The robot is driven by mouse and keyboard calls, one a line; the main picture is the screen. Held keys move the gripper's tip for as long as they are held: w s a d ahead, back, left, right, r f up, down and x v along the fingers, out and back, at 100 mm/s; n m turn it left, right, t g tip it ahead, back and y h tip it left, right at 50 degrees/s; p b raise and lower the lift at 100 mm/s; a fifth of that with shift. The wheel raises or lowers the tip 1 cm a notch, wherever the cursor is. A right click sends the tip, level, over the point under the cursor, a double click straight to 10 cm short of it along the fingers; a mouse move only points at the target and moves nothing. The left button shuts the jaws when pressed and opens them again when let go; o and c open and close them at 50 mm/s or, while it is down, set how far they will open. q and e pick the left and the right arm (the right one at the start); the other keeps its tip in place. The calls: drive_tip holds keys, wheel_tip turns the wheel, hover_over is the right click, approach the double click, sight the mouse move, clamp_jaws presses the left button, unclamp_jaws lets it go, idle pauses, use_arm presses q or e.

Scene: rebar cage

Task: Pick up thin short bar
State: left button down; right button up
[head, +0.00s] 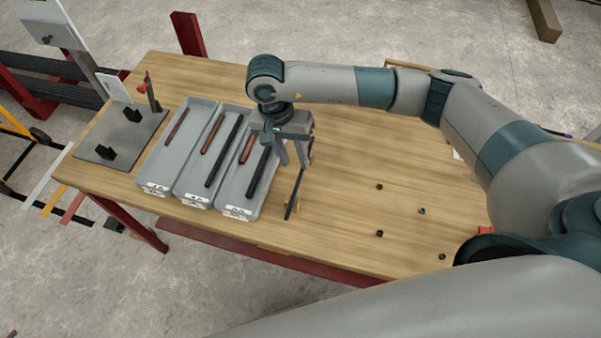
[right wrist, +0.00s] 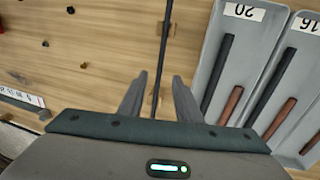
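A thin short reddish-brown bar (head: 177,127) lies alone in the left grey tray (head: 150,172). A thin dark bar (head: 293,195) lies on the table just right of the trays. In the right wrist view this dark bar (right wrist: 165,60) runs from the top edge down between my fingers. My right gripper (head: 294,162) points down over the table beside the right tray. Its fingers are apart, one on each side of the dark bar, with visible gaps. It also shows open in the right wrist view (right wrist: 158,98). My left gripper is not in view.
The middle tray (head: 195,196) and right tray (head: 238,208) each hold a brown bar and a thicker black bar. A grey plate with black fixtures (head: 105,153) is at the left.

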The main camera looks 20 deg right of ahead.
sight(300, 174)
drive_tip(key=shift+s+d+f+p, duration=0.1)
drive_tip(key=shift+d+f+p, duration=0.05)
drive_tip(key=shift+f+p, duration=0.45)
drive_tip(key=shift+d+f+p, duration=0.15)
drive_tip(key=shift+f+p, duration=0.2)
drive_tip(key=shift+p, duration=0.3)
wheel_tip(300, 174, down, 2)
drive_tip(key=shift+s+d+p, duration=0.1)
drive_tip(key=shift+d+p, duration=0.05)
drive_tip(key=shift+p, duration=0.35)
drive_tip(key=shift+f, duration=0.55)
clamp_jaws()
